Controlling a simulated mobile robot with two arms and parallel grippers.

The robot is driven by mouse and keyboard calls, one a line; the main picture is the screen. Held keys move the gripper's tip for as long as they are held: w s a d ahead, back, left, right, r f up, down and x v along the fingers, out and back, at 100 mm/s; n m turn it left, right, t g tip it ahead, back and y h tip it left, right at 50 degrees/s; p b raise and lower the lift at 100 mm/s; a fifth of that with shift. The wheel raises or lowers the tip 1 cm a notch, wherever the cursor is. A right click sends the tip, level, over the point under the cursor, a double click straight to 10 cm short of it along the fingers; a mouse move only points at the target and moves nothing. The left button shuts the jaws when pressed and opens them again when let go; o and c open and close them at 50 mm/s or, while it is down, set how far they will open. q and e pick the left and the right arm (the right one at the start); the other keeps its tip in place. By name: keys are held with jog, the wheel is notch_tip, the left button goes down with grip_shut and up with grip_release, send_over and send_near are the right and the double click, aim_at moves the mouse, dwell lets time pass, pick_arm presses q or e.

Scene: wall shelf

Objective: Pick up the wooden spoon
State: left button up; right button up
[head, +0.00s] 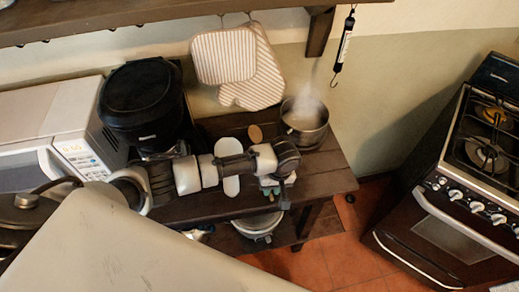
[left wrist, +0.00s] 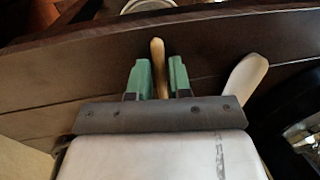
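The wooden spoon shows in the head view as a brown oval bowl (head: 255,133) on the dark wooden table, left of the steaming pot. My left arm hides the rest of it there. In the left wrist view its narrow light-brown handle (left wrist: 158,65) lies between the green fingertips of my left gripper (left wrist: 159,78). The fingers are open, one on each side of the handle, with a gap on both sides. In the head view my left gripper (head: 272,191) is low over the front part of the table. My right gripper is not in view.
A white utensil (head: 229,160) lies beside the spoon and shows in the left wrist view (left wrist: 246,76). A steaming pot (head: 304,117), black appliance (head: 140,105) and microwave (head: 50,130) share the table. A white pot (head: 258,224) stands below. A stove (head: 460,180) is right.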

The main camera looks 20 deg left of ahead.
pick_arm(q)
grip_shut()
dwell(0.3)
